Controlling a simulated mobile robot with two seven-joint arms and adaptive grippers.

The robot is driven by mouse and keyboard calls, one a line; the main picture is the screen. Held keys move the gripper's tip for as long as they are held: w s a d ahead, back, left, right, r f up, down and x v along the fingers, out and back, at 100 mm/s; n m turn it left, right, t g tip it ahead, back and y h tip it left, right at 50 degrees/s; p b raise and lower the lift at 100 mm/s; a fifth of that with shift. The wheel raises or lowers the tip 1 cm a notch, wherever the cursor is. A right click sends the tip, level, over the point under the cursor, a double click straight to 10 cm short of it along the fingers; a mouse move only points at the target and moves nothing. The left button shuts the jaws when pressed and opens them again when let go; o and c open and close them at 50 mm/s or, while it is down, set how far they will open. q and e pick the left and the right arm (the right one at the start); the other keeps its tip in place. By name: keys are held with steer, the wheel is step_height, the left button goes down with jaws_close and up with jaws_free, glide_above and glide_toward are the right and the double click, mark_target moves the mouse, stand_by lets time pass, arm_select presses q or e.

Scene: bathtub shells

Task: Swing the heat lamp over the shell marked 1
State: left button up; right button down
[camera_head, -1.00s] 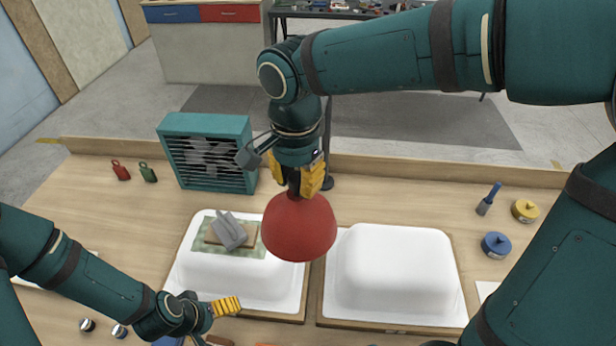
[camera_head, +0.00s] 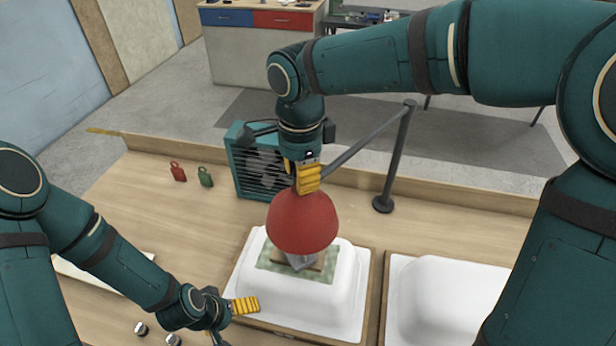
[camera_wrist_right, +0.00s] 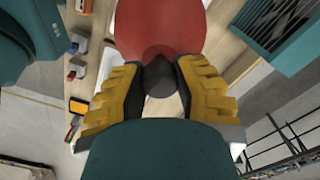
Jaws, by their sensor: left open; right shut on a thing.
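The heat lamp has a red dome shade (camera_head: 302,222) on a jointed arm from a dark post (camera_head: 390,165) behind the tubs. My right gripper (camera_head: 307,180) is shut on the shade's top. In the wrist view its yellow fingers (camera_wrist_right: 163,82) close around a dark knob (camera_wrist_right: 165,90) by the red shade (camera_wrist_right: 160,25). The shade hangs over the back of the left white shell (camera_head: 335,312), partly hiding a green mesh patch (camera_head: 275,260) and a grey tool on it. The right white shell (camera_head: 455,305) is uncovered. I can read no number on either. My left gripper (camera_head: 244,306) is open beside the left shell.
A teal fan heater (camera_head: 258,170) stands behind the left shell. Red (camera_head: 178,171) and green (camera_head: 205,176) tags lie left of it. A wooden ledge (camera_head: 460,198) runs along the bench's back.

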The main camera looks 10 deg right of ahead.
steer(key=shift+w+a, duration=0.5)
steer(key=shift+w, duration=0.2)
steer(key=c, duration=0.6)
jaws_free()
step_height(320, 180, up, 12)
